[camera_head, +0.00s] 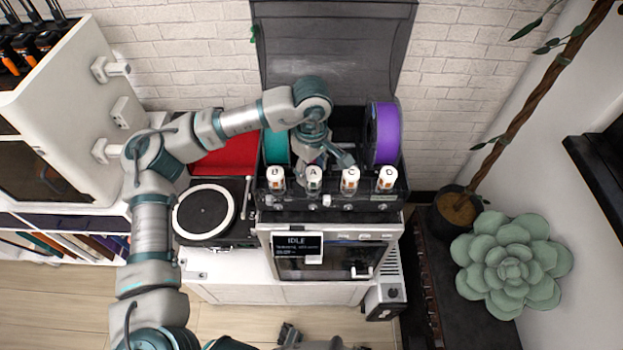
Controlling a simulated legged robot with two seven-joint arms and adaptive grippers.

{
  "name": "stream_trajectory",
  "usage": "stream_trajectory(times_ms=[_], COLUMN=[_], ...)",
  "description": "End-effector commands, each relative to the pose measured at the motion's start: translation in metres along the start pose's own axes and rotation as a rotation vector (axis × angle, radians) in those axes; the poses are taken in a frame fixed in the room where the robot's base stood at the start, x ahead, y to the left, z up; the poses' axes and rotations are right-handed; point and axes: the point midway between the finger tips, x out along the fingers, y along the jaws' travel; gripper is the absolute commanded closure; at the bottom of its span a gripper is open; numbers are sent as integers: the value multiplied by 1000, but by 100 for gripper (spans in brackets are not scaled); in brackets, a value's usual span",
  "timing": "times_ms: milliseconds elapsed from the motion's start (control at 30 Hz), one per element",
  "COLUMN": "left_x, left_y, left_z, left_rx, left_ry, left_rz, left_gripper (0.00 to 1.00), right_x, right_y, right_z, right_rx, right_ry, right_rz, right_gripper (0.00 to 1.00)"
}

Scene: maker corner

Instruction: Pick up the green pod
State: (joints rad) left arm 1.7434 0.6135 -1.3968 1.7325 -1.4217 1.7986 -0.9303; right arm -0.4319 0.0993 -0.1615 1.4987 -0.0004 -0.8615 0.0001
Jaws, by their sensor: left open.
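A teal-green spool-like disc (277,146) stands upright at the left of the open top bay of the printer, partly hidden by my arm. It is the greenest item in the machine; I cannot tell whether it is the green pod. Four small white-capped canisters marked B (276,180), A (314,180), C (350,181) and D (386,180) stand along the bay's front edge. My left gripper (327,160) is open over the bay, pointing down just behind A and C. Dark parts at the bottom edge may be my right gripper (289,334), too cut off to read.
A purple spool (383,134) stands at the bay's right, and the dark lid (333,45) is raised behind. The printer's display (297,246) reads IDLE. A turntable (205,211) is at the left. A succulent (510,263) and a potted plant (455,210) are at the right.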

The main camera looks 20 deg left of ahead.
Motion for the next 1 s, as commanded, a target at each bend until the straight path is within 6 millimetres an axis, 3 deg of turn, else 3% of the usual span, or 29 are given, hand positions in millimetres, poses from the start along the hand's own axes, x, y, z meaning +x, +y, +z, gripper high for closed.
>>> stream_trajectory(times_ms=[100, 333, 533, 833, 1000], left_x=[11, 12, 12, 10, -16], left_y=[0, 0, 0, 0, 0], left_z=[1, 1, 0, 0, 0], left_rx=[0, 0, -1, -1, -1], left_ry=[0, 1, -1, 0, 0], left_rz=[1, 1, 1, 2, 5], left_gripper=[47, 47, 94, 95, 95], right_x=[0, 0, 0, 0, -1], right_y=[0, 0, 0, 0, 0], right_z=[0, -1, -1, -1, -1], right_rx=[0, 0, 0, 0, 0], right_ry=[0, 0, 0, 0, 2], right_rz=[0, 0, 0, 0, -1], right_gripper=[100, 100, 100, 100, 100])
